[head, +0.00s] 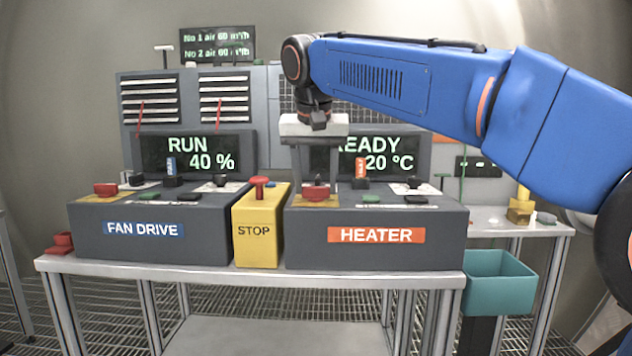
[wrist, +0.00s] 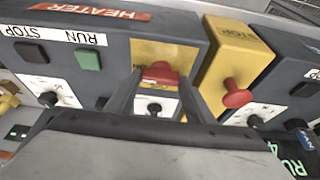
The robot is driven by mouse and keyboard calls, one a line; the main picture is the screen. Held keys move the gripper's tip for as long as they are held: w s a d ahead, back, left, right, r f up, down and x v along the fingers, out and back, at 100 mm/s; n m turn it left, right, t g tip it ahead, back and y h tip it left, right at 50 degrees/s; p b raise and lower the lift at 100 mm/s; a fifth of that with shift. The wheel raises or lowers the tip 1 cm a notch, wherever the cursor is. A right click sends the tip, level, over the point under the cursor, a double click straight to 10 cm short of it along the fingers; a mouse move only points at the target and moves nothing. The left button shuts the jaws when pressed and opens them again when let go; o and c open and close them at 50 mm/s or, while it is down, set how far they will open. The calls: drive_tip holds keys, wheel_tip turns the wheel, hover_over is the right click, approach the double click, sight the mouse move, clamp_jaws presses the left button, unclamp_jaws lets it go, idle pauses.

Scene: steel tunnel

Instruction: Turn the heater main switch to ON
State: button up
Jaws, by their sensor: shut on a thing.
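The heater box (head: 377,234) is the dark grey console at the right of the table, with an orange HEATER label (head: 376,235). Its red main switch handle (head: 314,194) sits on a yellow plate at the left of the box top. The handle also shows in the wrist view (wrist: 160,73). My gripper (head: 318,184) points straight down over it, with its fingers shut on the red handle. In the wrist view the fingers (wrist: 156,84) stand on both sides of the handle. The plate's position marks are too small or covered to read.
The yellow STOP box (head: 260,228) with a red mushroom button (head: 259,182) stands close left of my gripper. The fan drive box (head: 150,228) is further left. The heater display (head: 375,153), partly hidden, reads READY, 20 °C. A teal bin (head: 499,285) is at right.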

idle(0.3)
drive_tip(key=o, duration=1.1)
drive_tip(key=shift+c, duration=0.2)
drive_tip(key=v, duration=1.7)
drive_tip(key=shift+r, duration=0.25)
